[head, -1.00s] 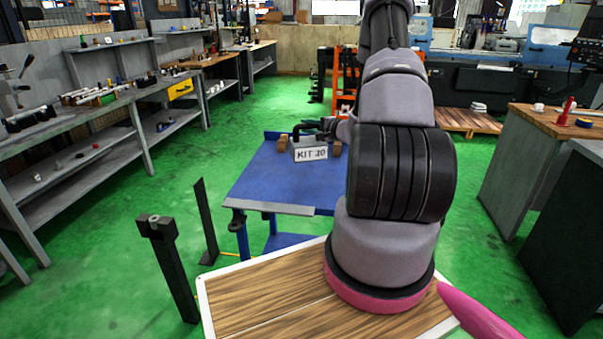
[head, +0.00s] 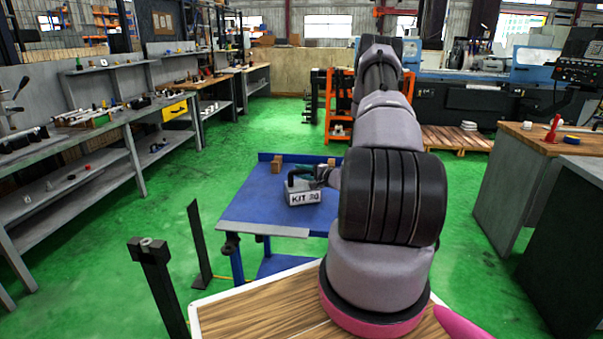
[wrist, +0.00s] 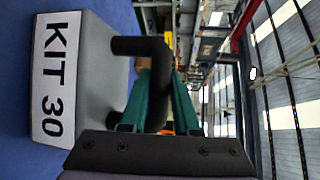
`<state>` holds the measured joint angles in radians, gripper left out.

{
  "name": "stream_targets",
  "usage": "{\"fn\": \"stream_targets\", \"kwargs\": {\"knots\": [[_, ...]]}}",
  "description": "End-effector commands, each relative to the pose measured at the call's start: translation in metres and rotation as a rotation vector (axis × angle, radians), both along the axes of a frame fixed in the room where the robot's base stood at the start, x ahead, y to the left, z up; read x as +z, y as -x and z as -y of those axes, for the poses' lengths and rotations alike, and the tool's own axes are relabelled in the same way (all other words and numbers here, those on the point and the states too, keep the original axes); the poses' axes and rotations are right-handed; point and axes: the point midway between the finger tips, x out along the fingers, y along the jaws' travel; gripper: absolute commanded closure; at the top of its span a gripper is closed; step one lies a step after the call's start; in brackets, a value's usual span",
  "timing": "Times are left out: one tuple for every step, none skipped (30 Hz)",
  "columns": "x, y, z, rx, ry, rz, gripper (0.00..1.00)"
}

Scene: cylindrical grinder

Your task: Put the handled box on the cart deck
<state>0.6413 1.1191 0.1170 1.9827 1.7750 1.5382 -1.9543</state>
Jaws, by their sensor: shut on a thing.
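The handled box (head: 304,197) is grey with a white "KIT 30" label and a dark handle. It is over the blue top (head: 258,200) of a two-level stand, which appears to be the cart deck, in front of its wooden blocks. It looks slightly tilted; I cannot tell whether its underside touches the blue surface. My gripper (head: 322,173) is shut on the handle, partly hidden by my arm. In the wrist view the box (wrist: 90,85) lies sideways at left, with the black handle (wrist: 155,80) between the green fingers (wrist: 158,98).
Wooden blocks (head: 276,165) stand at the back of the blue top. A wood-topped surface with a white rim (head: 240,312) is nearest me. A black post (head: 157,280) stands at left. Benches line the left (head: 110,130) and right (head: 530,150); green floor lies between.

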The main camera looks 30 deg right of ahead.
Motion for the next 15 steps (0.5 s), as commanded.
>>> {"fn": "stream_targets", "kwargs": {"knots": [[-0.0003,-0.0004,0.0000,0.000,0.000,0.001,1.00],[-0.0013,-0.0003,0.0000,0.000,0.000,0.001,1.00],[-0.0024,0.0002,-0.0001,0.000,-0.001,0.000,0.63],[-0.0022,0.0002,-0.0001,0.000,-0.001,0.000,0.51],[-0.0021,0.0002,-0.0001,0.000,-0.001,0.000,0.40],[-0.0021,0.0002,-0.0001,0.000,-0.001,0.000,0.40],[-0.0020,0.0002,0.0000,0.000,-0.001,-0.001,0.40],[-0.0020,0.0002,0.0000,0.000,-0.001,-0.001,0.40],[-0.0020,0.0002,0.0000,0.000,-0.001,-0.001,0.40],[-0.0020,0.0002,0.0000,0.000,-0.001,-0.001,0.40],[-0.0020,0.0002,0.0000,0.000,-0.001,-0.001,0.40],[-0.0020,0.0002,0.0000,0.000,-0.001,-0.001,0.40],[-0.0019,0.0001,0.0000,0.000,-0.001,-0.001,0.40],[-0.0015,0.0002,0.0000,0.000,0.000,0.000,0.40],[-0.0003,0.0002,0.0000,0.000,0.000,0.000,0.40]]}}
